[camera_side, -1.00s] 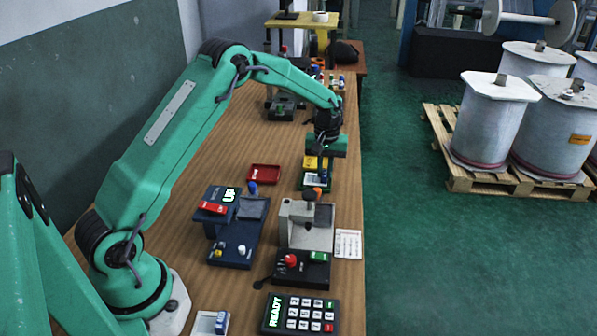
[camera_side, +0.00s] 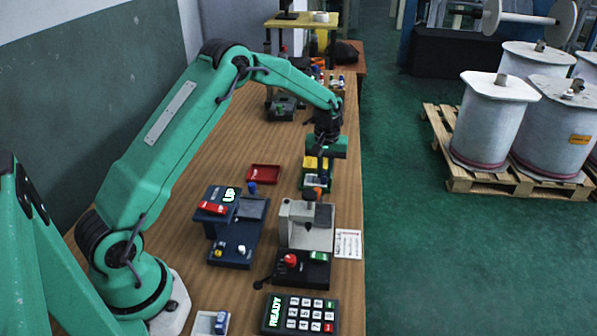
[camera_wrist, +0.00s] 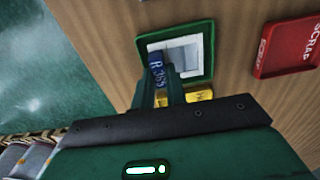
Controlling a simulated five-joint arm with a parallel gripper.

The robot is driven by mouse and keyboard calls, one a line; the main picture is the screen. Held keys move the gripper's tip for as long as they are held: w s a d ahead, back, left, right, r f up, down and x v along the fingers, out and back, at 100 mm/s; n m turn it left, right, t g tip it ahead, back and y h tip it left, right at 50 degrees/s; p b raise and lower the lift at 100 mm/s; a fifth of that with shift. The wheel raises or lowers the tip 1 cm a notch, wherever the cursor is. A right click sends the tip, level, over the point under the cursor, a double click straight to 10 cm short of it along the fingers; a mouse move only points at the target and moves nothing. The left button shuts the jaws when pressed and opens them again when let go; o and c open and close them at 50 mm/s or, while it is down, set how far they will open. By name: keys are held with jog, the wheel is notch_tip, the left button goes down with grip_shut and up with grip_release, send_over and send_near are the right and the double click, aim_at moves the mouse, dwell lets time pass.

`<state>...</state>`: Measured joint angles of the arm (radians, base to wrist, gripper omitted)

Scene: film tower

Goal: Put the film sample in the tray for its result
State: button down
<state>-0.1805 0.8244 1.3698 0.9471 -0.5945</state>
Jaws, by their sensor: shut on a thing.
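The film sample is a pale square piece (camera_wrist: 183,54) with a blue tab (camera_wrist: 156,68) marked R 365. My gripper (camera_wrist: 168,88) is shut on the blue tab. In the side view my gripper (camera_side: 325,165) points down at the far trays. The pale piece lies within the outline of the green tray (camera_wrist: 210,50), which also shows in the side view (camera_side: 304,188). I cannot tell whether it touches the tray floor. The yellow tray (camera_wrist: 200,95) is partly hidden behind my gripper. The red tray (camera_wrist: 267,64) marked SCRAP is empty.
A dark blue device (camera_side: 233,250) showing UP and a grey press-like device (camera_side: 306,238) stand nearer on the bench. A keypad (camera_side: 300,314) reads READY. A white holder with a blue part (camera_side: 211,323) is at the front. Bare wood surrounds the red tray.

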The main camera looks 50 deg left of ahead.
dwell(0.3)
jog(key=c, duration=0.8)
grip_release()
jog(key=shift+r, duration=3.45)
